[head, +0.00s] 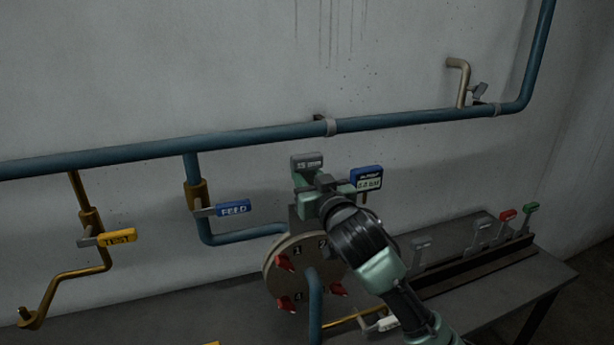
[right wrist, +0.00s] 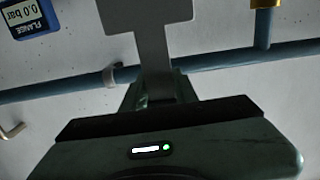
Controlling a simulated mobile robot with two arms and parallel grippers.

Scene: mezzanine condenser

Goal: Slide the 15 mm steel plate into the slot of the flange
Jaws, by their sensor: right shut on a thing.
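The steel plate's grey tag (head: 308,161), which appears to read 15 mm, stands above the flange in the head view. My right gripper (head: 318,192) is shut on the plate just below this tag. In the right wrist view the plate (right wrist: 152,45) shows as a grey T-shaped piece running down between the fingers (right wrist: 158,95). The round flange (head: 278,262) has red clamps and numbers on its face. The plate's lower part is just above or behind the flange's upper edge, partly covered by my gripper. The slot is hidden; I cannot tell whether the plate enters it. My left gripper is out of view.
A blue gauge (head: 368,178) reading 0.0 bar is close right of my gripper; it also shows in the right wrist view (right wrist: 28,17). A blue FEED valve tag (head: 233,208) and yellow TEST tag (head: 117,237) are left.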

